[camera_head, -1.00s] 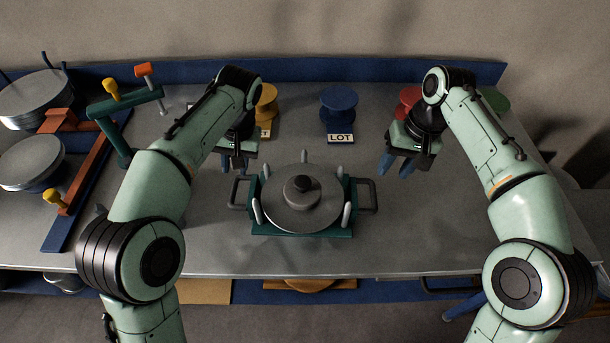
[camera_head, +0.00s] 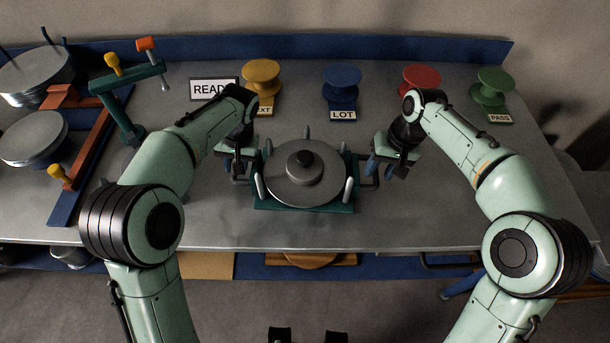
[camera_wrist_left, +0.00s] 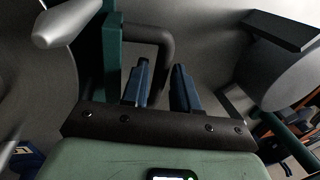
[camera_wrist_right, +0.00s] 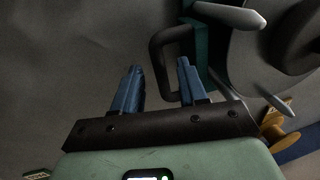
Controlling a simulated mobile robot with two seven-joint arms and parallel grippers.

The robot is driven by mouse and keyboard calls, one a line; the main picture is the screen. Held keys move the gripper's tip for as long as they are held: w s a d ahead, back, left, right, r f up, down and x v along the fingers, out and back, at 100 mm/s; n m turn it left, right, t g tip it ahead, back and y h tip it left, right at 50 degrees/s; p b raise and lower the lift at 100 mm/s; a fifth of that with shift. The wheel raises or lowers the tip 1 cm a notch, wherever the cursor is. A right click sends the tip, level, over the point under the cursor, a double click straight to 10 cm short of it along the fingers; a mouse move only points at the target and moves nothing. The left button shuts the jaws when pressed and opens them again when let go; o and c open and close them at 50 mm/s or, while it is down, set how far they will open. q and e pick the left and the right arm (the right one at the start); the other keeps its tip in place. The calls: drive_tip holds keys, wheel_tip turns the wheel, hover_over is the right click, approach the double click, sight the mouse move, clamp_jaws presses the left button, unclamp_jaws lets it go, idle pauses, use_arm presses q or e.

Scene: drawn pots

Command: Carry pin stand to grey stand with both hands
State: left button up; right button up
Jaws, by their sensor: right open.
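The pin stand (camera_head: 262,203) has a teal base and grey upright pins around a grey round disc (camera_head: 305,190) with a black knob. It sits on the metal table, with a dark loop handle on each side. My left gripper (camera_head: 240,176) is at its left handle; the left wrist view shows this handle (camera_wrist_left: 165,45) between open blue fingers (camera_wrist_left: 162,85). My right gripper (camera_head: 380,172) is at the right handle; the right wrist view shows this handle (camera_wrist_right: 160,62) between open fingers (camera_wrist_right: 160,85). I cannot make out the grey stand for certain.
Yellow (camera_head: 262,80), blue (camera_head: 342,85), red (camera_head: 422,77) and green (camera_head: 492,86) stands line the back. A partly covered sign (camera_head: 213,88) is left of the yellow one. A teal post (camera_head: 122,115) and grey disc stacks (camera_head: 32,138) stand at left. The front table strip is clear.

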sight(376, 174)
use_arm(q)
drive_tip(key=shift+x, duration=1.9)
use_arm(e)
drive_tip(key=shift+a+f, duration=0.2)
drive_tip(key=shift+f, duration=0.75)
drive_tip(key=shift+a+f, duration=0.15)
drive_tip(key=shift+f, duration=0.75)
use_arm(q)
drive_tip(key=shift+c, duration=0.3)
use_arm(e)
drive_tip(key=shift+c, duration=0.2)
use_arm(q)
clamp_jaws()
use_arm(e)
drive_tip(key=c, duration=0.6)
clamp_jaws()
use_arm(q)
drive_tip(key=shift+r, duration=0.1)
use_arm(e)
drive_tip(key=shift+r, duration=0.1)
use_arm(q)
drive_tip(key=shift+w+r, duration=0.15)
use_arm(e)
drive_tip(key=shift+w+r, duration=0.1)
drive_tip(key=shift+r, duration=0.1)
